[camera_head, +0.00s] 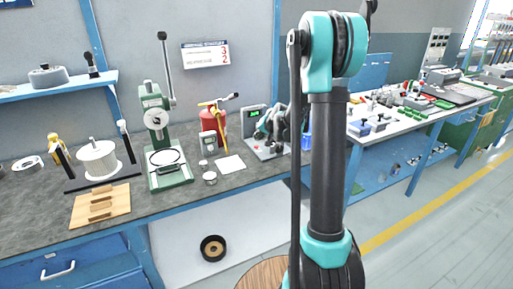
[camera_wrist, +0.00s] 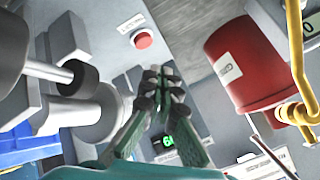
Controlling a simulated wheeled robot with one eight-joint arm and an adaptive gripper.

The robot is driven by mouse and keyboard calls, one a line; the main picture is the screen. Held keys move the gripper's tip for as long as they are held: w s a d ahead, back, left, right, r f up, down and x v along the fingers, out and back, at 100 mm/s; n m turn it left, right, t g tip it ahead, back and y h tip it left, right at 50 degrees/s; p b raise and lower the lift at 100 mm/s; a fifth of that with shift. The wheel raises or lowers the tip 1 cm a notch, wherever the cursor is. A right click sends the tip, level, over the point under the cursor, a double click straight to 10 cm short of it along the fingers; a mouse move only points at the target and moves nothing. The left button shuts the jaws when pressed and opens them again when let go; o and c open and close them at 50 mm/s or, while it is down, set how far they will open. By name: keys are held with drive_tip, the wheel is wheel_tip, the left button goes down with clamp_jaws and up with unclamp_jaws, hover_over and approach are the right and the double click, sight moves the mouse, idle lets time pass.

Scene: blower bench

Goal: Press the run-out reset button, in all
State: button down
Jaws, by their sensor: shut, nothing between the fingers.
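A red round button (camera_wrist: 143,40) sits on a light grey panel in the wrist view, beside a small white label whose text I cannot read. I cannot make the button out in the head view. My gripper (camera_wrist: 161,74) is shut and empty. In the picture its fingertips lie just below the button; I cannot tell whether they touch the panel.
A grey cylinder with a black collar (camera_wrist: 80,78) is close left. A green press (camera_head: 160,130) stands further left.

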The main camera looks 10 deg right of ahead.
sight(258, 147)
drive_tip(key=shift+f, duration=0.95)
drive_tip(key=shift+f, duration=0.2)
idle(0.7)
drive_tip(key=shift+f, duration=0.2)
drive_tip(key=shift+f, duration=0.4)
idle(0.6)
drive_tip(key=shift+r, duration=0.8)
drive_tip(key=shift+r, duration=2.55)
